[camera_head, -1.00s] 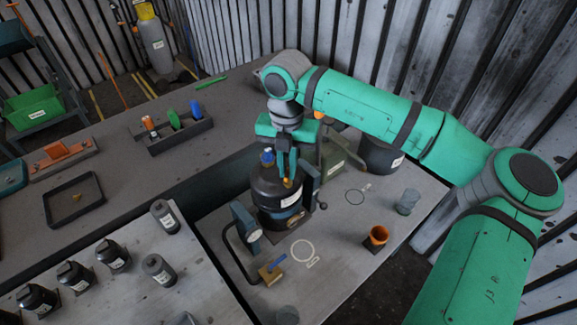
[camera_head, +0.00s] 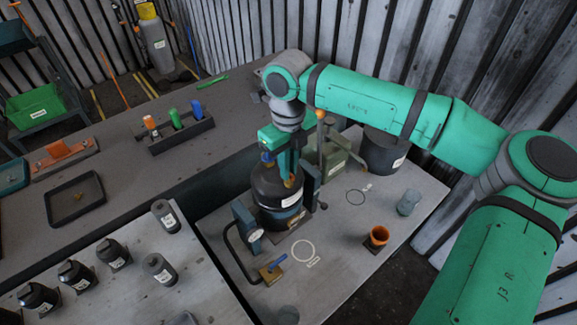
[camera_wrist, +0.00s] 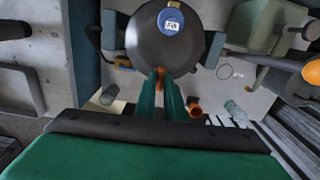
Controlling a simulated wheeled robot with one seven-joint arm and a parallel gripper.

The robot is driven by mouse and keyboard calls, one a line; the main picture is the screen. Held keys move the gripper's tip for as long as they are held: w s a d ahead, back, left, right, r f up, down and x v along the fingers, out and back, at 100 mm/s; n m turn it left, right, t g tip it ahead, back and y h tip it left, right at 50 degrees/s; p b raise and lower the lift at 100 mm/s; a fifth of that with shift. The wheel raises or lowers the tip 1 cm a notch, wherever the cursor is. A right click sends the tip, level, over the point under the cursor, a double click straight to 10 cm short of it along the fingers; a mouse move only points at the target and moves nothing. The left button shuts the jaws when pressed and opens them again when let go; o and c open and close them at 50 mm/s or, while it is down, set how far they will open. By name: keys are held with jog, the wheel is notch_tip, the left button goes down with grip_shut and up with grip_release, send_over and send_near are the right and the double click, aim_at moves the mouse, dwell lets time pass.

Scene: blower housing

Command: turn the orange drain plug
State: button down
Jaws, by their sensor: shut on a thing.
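The black blower housing (camera_head: 268,190) stands upright in a clamp fixture on the light table, with a blue labelled cap (camera_wrist: 171,20) on top. The orange drain plug (camera_wrist: 160,70) sits at the housing's near side. In the head view only a little orange shows at the fingertips. My gripper (camera_head: 291,178) reaches down to that side. Its two teal fingers (camera_wrist: 160,82) are shut on the orange drain plug, one on each side. The fingers hide part of the plug.
An orange cup (camera_head: 378,236) and a grey cylinder (camera_head: 408,202) stand right of the housing. A green-grey box (camera_head: 340,160) and a dark pot (camera_head: 383,150) stand behind. A blue-handled clamp (camera_head: 272,268) is in front. Black bottles (camera_head: 73,275) stand on the left bench.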

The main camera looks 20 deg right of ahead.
jog(key=n, duration=0.4)
jog(key=shift+w+r+n, duration=0.1)
jog(key=shift+w+n, duration=0.1)
jog(key=shift+n, duration=0.1)
jog(key=n, duration=0.2)
jog(key=shift+s+d+n, duration=0.1)
jog(key=shift+d+n, duration=0.1)
jog(key=shift+n, duration=0.1)
jog(key=n, duration=0.4)
jog(key=shift+a, duration=0.2)
jog(key=n, duration=0.2)
jog(key=shift+n, duration=0.9)
jog(key=shift+d, duration=0.25)
jog(key=shift+a, duration=0.2)
